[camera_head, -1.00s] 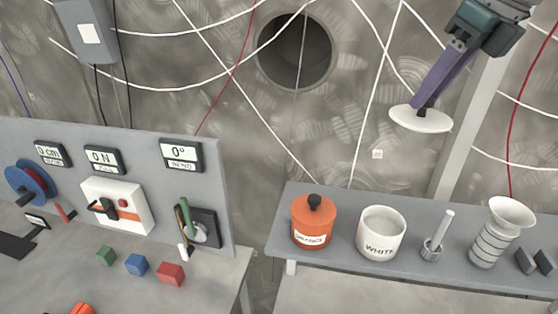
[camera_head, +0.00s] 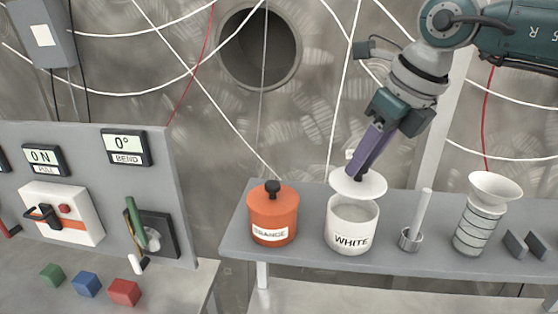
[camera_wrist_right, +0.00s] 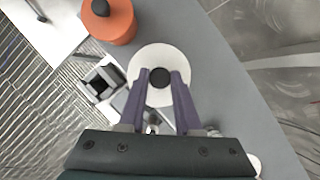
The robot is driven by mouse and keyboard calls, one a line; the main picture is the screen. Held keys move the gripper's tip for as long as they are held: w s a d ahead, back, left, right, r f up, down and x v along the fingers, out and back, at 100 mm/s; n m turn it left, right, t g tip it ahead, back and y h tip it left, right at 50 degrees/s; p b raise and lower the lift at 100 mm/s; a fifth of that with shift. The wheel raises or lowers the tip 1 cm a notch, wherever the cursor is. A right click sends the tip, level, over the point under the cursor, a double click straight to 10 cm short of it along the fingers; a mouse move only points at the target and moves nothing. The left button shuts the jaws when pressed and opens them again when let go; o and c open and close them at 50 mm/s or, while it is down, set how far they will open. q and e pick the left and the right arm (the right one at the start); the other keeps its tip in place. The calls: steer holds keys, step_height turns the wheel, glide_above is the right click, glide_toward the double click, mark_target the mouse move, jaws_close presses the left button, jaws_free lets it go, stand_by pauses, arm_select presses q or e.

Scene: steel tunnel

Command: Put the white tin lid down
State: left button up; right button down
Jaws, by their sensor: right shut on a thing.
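My right gripper (camera_head: 360,172) is shut on the black knob of the white tin lid (camera_head: 372,188). The lid is held roughly level, just above the white tin (camera_head: 350,238), which stands on the grey shelf. The tin's open mouth shows below the lid's front edge, so the two look apart. In the right wrist view, the purple fingers of my gripper (camera_wrist_right: 160,80) are on both sides of the knob, and the round lid (camera_wrist_right: 146,62) hides the tin beneath. My left gripper is not in view.
An orange tin (camera_head: 272,220) with its lid on stands left of the white tin. A small metal cup (camera_head: 410,239) with a white rod stands close on its right, then a ribbed flared vessel (camera_head: 478,222). The grey shelf (camera_head: 305,265) has narrow bare gaps between them.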

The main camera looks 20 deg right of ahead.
mark_target(367, 171)
step_height(367, 171, down, 2)
steer(key=shift+a+f+b, duration=0.1)
steer(key=shift+f+b, duration=0.1)
steer(key=shift+b, duration=0.2)
steer(key=shift+f, duration=0.3)
steer(key=shift+r, duration=0.1)
steer(key=shift+f+b, duration=0.65)
steer(key=shift+b, duration=0.05)
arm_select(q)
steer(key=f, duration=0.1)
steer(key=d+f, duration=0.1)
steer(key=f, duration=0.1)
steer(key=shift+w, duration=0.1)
arm_select(e)
steer(key=c, duration=0.6)
jaws_free()
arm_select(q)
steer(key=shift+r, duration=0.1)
arm_select(e)
steer(key=shift+r, duration=0.1)
